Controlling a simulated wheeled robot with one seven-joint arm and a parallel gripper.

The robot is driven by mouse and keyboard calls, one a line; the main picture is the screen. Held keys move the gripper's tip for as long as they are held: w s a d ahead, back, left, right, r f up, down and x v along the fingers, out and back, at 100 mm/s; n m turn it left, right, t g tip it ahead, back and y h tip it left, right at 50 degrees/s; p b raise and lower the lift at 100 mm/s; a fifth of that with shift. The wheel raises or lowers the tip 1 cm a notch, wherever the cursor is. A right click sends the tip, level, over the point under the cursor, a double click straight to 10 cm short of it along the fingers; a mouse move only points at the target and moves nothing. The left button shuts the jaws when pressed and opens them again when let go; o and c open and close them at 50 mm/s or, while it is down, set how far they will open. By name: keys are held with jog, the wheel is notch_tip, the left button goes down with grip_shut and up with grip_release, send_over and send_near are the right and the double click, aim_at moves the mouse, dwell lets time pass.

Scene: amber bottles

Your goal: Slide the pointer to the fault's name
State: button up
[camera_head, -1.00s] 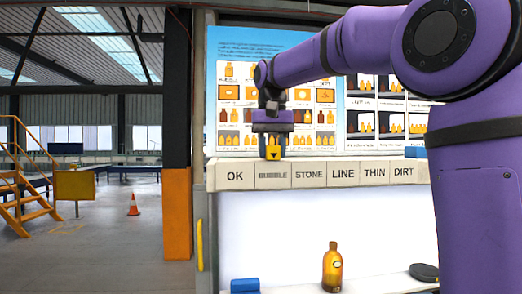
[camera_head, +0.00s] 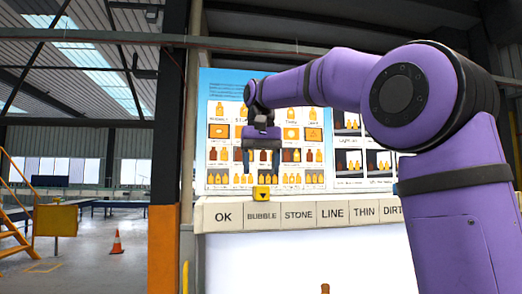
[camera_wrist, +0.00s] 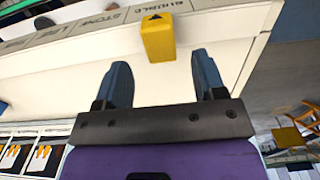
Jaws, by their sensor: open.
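The yellow pointer (camera_head: 262,194) with a black triangle sits on the ledge above the BUBBLE label (camera_head: 262,216). It also shows in the wrist view (camera_wrist: 158,38), beyond my fingertips. The label strip reads OK (camera_head: 223,216), BUBBLE, STONE (camera_head: 298,215), LINE (camera_head: 330,214), THIN (camera_head: 364,212) and DIRT (camera_head: 392,211). My gripper (camera_head: 261,164) is open and empty, with its two blue fingers apart. It hangs above the pointer, clear of it. In the wrist view my gripper (camera_wrist: 163,68) has nothing between its fingers.
A picture board (camera_head: 228,92) with rows of bottles stands behind the ledge. The top of an amber bottle (camera_head: 325,288) shows at the bottom edge. An orange cone (camera_head: 117,242) and yellow steps (camera_head: 12,224) are far off at left.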

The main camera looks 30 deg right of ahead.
jog(key=shift+r, duration=2.5)
jog(key=s+a+f+n+t, duration=0.1)
jog(key=s+f+n+t, duration=0.2)
jog(key=s+f, duration=2.3)
notch_tip(320, 180, down, 4)
jog(key=shift+a+f+n+t, duration=0.1)
jog(key=shift+a+n+t, duration=0.2)
jog(key=shift+t, duration=0.8)
jog(key=shift+s+d, duration=0.1)
